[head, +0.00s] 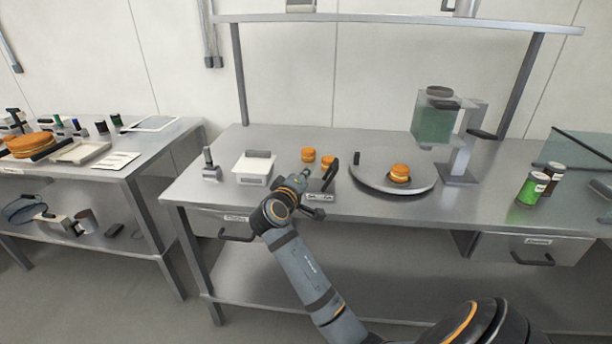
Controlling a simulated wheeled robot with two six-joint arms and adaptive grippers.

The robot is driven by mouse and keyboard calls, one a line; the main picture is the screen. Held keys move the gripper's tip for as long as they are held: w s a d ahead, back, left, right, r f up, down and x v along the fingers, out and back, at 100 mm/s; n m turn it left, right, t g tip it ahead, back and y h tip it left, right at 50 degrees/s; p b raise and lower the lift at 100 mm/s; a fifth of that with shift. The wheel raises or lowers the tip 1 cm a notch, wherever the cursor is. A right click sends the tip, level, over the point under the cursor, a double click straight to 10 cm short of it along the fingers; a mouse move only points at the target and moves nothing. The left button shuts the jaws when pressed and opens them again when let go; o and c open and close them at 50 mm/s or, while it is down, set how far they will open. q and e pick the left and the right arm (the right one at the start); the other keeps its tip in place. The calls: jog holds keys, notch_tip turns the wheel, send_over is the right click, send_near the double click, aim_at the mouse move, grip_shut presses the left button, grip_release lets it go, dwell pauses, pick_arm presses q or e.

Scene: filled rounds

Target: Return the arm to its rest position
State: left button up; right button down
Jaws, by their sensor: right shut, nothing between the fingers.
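My right arm reaches up from the bottom right to the front of the middle bench. Another filled round (399,171) sits on a round grey plate (372,184) to the right. My left gripper is not in view.
A white lidded box (253,170) and a small metal tool (210,165) stand left of the gripper. A green-filled dispenser (434,124) stands behind the plate. A shelf (400,18) spans above. A second bench (150,150) stands left.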

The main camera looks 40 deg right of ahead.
jog(key=s+a+f+g+y, duration=0.1)
jog(key=s+a+f+y, duration=0.35)
jog(key=f, duration=0.45)
jog(key=s+a+f+g+y, duration=0.1)
jog(key=s+a+f+y, duration=0.3)
jog(key=f, duration=0.5)
jog(key=s+a+f+g+y, duration=0.1)
jog(key=s+a+f+y, duration=0.1)
jog(key=s+a+f, duration=0.45)
jog(key=s+a+f+g+y, duration=0.1)
jog(key=s+a+g+y, duration=0.2)
jog(key=s, duration=0.7)
jog(key=s+d+f+p, duration=0.1)
jog(key=s+f, duration=0.1)
jog(key=f, duration=1.1)
jog(key=s+d+f, duration=0.1)
jog(key=f, duration=1.3)
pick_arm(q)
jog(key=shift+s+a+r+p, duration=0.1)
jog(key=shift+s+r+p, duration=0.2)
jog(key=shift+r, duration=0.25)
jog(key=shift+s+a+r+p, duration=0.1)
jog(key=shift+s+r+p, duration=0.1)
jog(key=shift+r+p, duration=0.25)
pick_arm(e)
jog(key=s+d+f+g, duration=0.1)
jog(key=s+f, duration=1.2)
jog(key=s, duration=0.5)
jog(key=shift+f, duration=0.35)
